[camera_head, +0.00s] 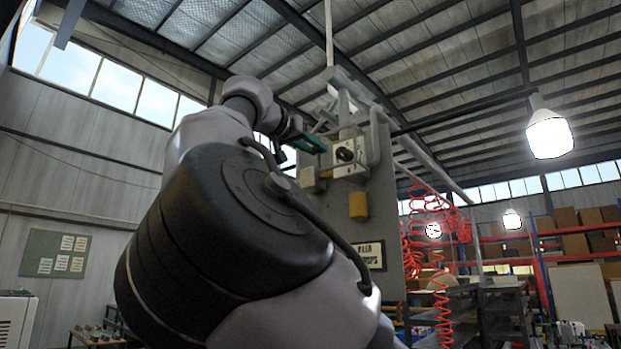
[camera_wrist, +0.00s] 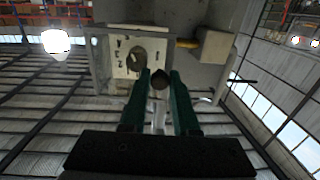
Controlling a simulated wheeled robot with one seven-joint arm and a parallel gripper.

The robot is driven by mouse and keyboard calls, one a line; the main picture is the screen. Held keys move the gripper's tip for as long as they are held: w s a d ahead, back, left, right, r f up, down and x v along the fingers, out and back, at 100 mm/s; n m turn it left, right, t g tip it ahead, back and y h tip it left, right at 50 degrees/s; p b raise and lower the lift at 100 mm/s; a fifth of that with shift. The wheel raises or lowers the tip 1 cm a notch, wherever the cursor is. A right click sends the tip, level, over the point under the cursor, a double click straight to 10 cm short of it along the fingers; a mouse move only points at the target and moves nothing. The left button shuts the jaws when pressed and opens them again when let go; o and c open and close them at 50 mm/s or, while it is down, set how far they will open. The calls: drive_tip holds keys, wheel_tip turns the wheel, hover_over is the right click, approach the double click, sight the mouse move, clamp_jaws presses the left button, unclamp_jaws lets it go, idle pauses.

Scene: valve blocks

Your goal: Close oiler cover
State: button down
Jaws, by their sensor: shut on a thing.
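Just beyond the fingertips is a pale valve box (camera_wrist: 122,58) with a dark round dial or opening. In the head view, my gripper (camera_head: 311,144) reaches the left side of this valve box (camera_head: 347,170), high on the grey panel. The held piece is too small to make out there.
The grey panel (camera_head: 386,225) carries a small box (camera_head: 312,181), a yellow cylinder (camera_head: 358,205) and pipes close around my gripper. Red coiled hoses (camera_head: 412,240) hang to the right. A lamp (camera_head: 549,133) hangs at the far right. My arm covers much of the head view.

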drive_tip(key=shift+w+m+g+h, duration=0.5)
drive_tip(key=shift+w+h, duration=0.05)
drive_tip(key=shift+h, duration=0.05)
drive_tip(key=shift+a, duration=0.1)
drive_tip(key=c, duration=0.7)
unclamp_jaws()
drive_tip(key=shift+o, duration=0.2)
drive_tip(key=v, duration=1)
drive_tip(key=shift+s+a, duration=0.25)
drive_tip(key=shift+a, duration=0.05)
